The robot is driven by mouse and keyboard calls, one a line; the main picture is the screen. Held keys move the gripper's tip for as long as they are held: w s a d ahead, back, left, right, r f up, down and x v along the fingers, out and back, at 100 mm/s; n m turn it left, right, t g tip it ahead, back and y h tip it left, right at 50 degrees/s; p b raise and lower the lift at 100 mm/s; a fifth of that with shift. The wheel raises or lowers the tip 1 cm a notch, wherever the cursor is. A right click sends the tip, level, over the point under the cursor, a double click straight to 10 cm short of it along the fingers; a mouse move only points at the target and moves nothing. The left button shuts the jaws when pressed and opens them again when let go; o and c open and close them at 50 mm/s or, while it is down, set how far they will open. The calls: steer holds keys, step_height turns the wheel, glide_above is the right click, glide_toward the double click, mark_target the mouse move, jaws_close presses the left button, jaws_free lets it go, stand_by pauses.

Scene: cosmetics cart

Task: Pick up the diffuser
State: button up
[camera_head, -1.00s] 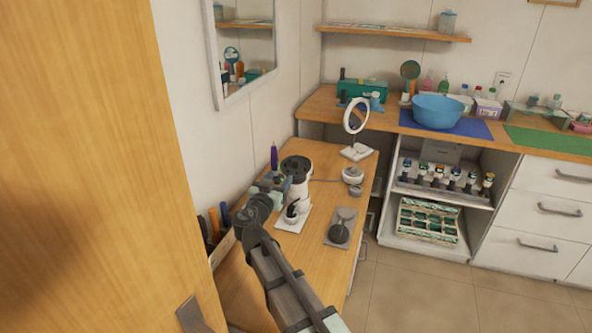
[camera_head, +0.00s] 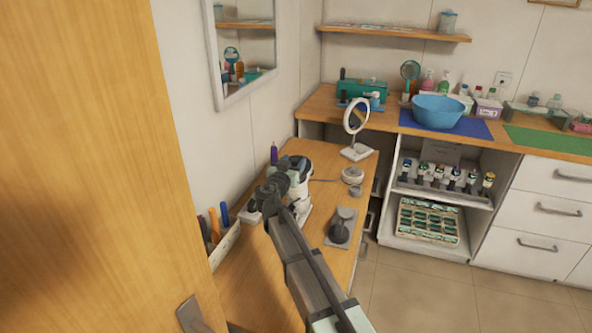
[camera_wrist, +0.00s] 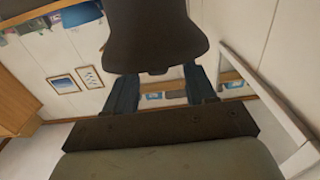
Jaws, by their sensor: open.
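No thing in view is clearly marked as the diffuser. A white device (camera_head: 305,205) with a dark top stands on the desk, partly hidden behind my gripper (camera_head: 290,176). A small white round thing (camera_head: 352,174) and a dark stand-like thing (camera_head: 341,230) on a grey mat are to its right; I cannot tell if either is the diffuser. In the wrist view my gripper (camera_wrist: 162,78) is open, its two dark blue fingers apart. A dark rounded shape (camera_wrist: 155,35) lies across the top there, between and beyond the fingers; I cannot tell what it is.
A ring mirror (camera_head: 356,118) stands at the desk's back. A holder (camera_head: 228,243) with several tools is by the left wall. A purple bottle (camera_head: 274,155) is behind my gripper. A wooden panel (camera_head: 85,170) fills the left. The desk's front is mostly clear.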

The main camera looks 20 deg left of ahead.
steer(key=w, duration=0.2)
steer(key=shift+w, duration=0.4)
jaws_close()
